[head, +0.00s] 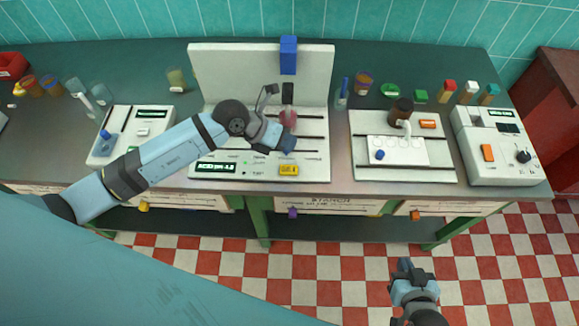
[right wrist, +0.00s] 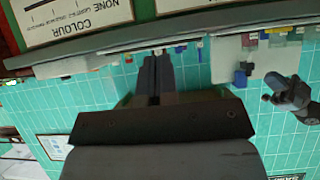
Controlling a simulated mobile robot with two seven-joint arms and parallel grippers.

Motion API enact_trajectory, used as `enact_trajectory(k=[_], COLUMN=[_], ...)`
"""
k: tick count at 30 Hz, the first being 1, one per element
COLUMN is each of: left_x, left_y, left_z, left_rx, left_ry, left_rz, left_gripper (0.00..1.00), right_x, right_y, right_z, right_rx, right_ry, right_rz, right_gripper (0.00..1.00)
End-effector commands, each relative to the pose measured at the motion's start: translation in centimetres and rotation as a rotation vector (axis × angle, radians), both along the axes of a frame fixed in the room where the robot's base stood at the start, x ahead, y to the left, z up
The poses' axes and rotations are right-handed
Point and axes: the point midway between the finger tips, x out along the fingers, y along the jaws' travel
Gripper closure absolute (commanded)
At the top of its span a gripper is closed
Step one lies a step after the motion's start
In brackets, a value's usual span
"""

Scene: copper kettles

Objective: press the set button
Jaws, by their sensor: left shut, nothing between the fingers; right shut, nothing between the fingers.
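A large white instrument (head: 223,72) with a tall back panel stands on the bench. Its front strip has a lit display (head: 216,167) and a yellow button (head: 288,170). The button labels are too small to read, so I cannot tell which is the set button. My left gripper (head: 289,143) is over this instrument, above and behind the yellow button, covering part of its deck. It looks shut; any contact is hard to tell. My right gripper (head: 404,266) is shut and empty, low in front of the bench; its fingers (right wrist: 155,78) show in the right wrist view.
A white device with a blue knob (head: 116,145) stands left. To the right are a plate device with an orange button (head: 427,124) and a box with another orange button (head: 488,153). Small jars and blocks line the back. The bench's front edge lies between my right gripper and the devices.

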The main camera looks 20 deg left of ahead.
Motion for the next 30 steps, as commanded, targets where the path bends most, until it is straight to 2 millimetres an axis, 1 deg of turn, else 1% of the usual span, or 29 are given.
enact_trajectory(k=[5, 11, 17, 24, 30], left_x=[0.0, 0.0, 0.0, 0.0, 0.0], left_y=[0.0, -0.1, -0.1, 0.0, -0.1], left_z=[0.0, -1.0, -3.4, -6.9, -8.5], left_rx=[-0.002, -0.004, -0.004, -0.004, -0.004], left_ry=[0.000, 0.001, 0.001, 0.001, 0.001], left_rz=[0.000, 0.000, 0.002, 0.001, 0.000], left_gripper=[1.00, 1.00, 1.00, 1.00, 1.00], right_x=[-0.1, -0.1, 0.0, 0.3, 0.3], right_y=[0.0, 0.0, 0.3, 0.8, 1.1], right_z=[-0.1, -0.9, -2.8, -5.5, -6.1], right_rx=[0.001, 0.002, 0.007, 0.013, 0.015], right_ry=[0.001, 0.002, 0.003, 0.003, 0.002], right_rz=[-0.001, 0.000, 0.004, 0.016, 0.023], right_gripper=[1.00, 1.00, 1.00, 1.00, 1.00])
